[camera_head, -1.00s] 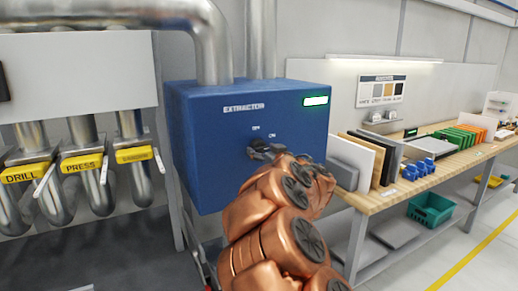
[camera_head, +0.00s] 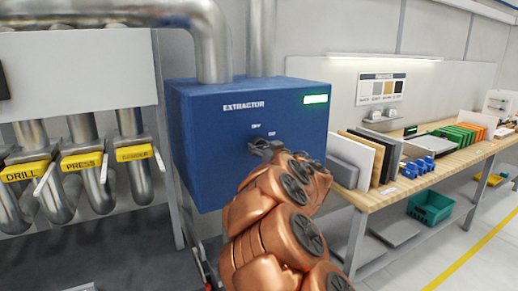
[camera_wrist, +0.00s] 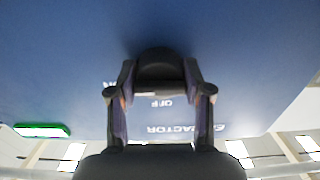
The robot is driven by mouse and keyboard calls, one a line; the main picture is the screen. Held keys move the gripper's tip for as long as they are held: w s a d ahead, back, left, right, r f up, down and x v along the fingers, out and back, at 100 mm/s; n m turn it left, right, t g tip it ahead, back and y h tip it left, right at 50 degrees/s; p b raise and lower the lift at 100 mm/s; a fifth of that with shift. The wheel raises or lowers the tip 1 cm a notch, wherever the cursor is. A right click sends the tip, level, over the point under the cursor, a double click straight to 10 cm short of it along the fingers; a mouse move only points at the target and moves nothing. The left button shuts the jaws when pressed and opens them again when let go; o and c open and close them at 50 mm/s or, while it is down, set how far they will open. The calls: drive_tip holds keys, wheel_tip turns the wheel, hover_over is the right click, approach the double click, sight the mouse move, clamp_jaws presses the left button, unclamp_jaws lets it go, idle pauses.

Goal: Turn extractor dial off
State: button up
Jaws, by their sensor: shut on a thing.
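The blue extractor box (camera_head: 225,150) has a dark dial (camera_head: 253,149) on its front face, below small OFF and ON labels. My gripper (camera_head: 264,148) reaches the dial from the right and is shut on it. In the wrist view the dial (camera_wrist: 160,62) sits between the two fingertips of my gripper (camera_wrist: 159,82). The OFF label shows upside down between the fingers there, and the ON label is partly hidden by the left finger. The green display (camera_head: 315,99) at the box's upper right is lit. My gripper hides much of the dial, so its pointing direction is unclear.
Left of the box, several ducts carry yellow labels, such as DRILL (camera_head: 24,171) and PRESS (camera_head: 82,161), with white levers. A wooden workbench (camera_head: 400,188) with boards and blue parts stands to the right. A teal crate (camera_head: 430,208) sits below it.

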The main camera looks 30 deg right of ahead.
drive_tip(key=shift+a, duration=0.1)
drive_tip(key=shift+c, duration=0.3)
drive_tip(key=shift+n, duration=0.5)
drive_tip(key=n+b, duration=0.1)
drive_tip(key=n, duration=0.2)
drive_tip(key=n+b, duration=0.2)
drive_tip(key=n, duration=0.3)
drive_tip(key=n+b, duration=0.3)
drive_tip(key=n, duration=0.2)
drive_tip(key=shift+n, duration=0.3)
drive_tip(key=shift+r+n+b, duration=0.2)
drive_tip(key=shift+n+b, duration=0.75)
drive_tip(key=shift+n, duration=0.65)
